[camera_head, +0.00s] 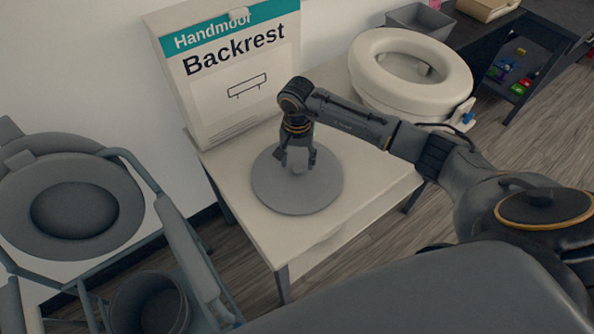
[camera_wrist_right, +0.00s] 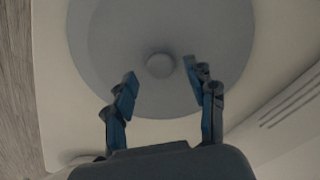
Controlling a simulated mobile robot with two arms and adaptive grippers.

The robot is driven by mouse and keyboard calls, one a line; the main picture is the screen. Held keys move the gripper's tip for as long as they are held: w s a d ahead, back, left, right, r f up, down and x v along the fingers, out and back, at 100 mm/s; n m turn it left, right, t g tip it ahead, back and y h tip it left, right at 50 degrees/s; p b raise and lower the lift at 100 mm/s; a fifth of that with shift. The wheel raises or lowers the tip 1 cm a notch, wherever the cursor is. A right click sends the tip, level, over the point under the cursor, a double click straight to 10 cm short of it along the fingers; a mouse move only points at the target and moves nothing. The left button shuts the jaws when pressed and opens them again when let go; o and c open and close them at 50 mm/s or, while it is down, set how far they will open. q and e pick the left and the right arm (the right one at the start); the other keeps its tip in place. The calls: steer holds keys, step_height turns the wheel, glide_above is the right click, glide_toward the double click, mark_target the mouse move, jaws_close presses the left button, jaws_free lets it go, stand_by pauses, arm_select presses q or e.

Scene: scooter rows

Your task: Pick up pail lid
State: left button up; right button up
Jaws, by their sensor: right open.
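The pail lid (camera_head: 298,196) is a round grey disc with a small knob in its middle, lying flat on the pale table (camera_head: 340,222). My right gripper (camera_head: 298,166) is over the lid, pointing down, with its fingers spread near the knob. In the right wrist view the lid (camera_wrist_right: 115,40) fills the upper middle, and its knob (camera_wrist_right: 160,66) lies just beyond and between the open fingertips (camera_wrist_right: 161,76). Nothing is between the fingers' pads. I cannot tell the exact height of the fingertips above the lid. My left gripper is not in view.
A Backrest box (camera_head: 240,75) stands at the back of the table against the wall. A raised toilet seat (camera_head: 412,75) sits at its right end. A grey commode chair (camera_head: 70,205) with a pail (camera_head: 150,305) below stands left. A dark shelf (camera_head: 530,60) is far right.

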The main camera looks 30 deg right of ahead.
step_height(320, 180, down, 2)
jaws_close()
stand_by(0.3)
